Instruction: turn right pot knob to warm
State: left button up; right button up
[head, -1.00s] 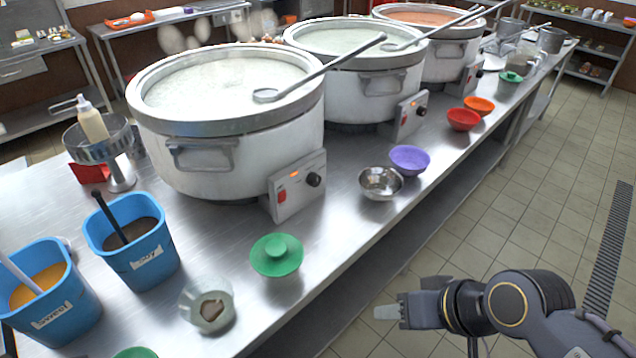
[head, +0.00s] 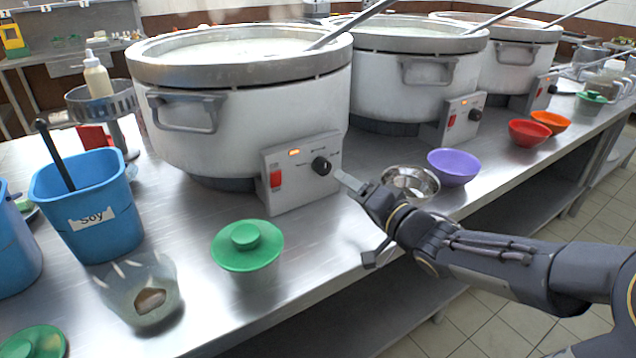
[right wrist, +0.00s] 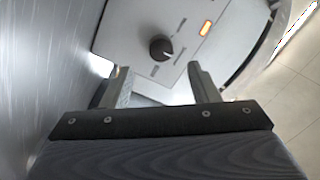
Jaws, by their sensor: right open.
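A black knob (head: 321,166) sits on the grey control box (head: 300,185) of the nearest white pot (head: 240,125), beside a red switch and a lit orange lamp. The middle pot has a similar knob (head: 475,115), and the far pot has one too (head: 553,89). My right gripper (head: 349,183) is open and empty, just right of the nearest pot's knob and apart from it. My left gripper is not in view.
A metal bowl (head: 411,183) stands close behind my right gripper, with a purple bowl (head: 453,166) beyond. A green lidded bowl (head: 247,246) stands in front of the control box. The blue soy bucket (head: 88,205) is at left. Bare steel counter (head: 325,240) lies between.

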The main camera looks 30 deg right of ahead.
aim_at(325, 170)
jog(key=w, duration=0.4)
jog(key=w+a+b, duration=0.1)
jog(key=w, duration=0.2)
jog(key=shift+a, duration=0.1)
jog(key=shift+c, duration=0.4)
jog(key=c, duration=0.9)
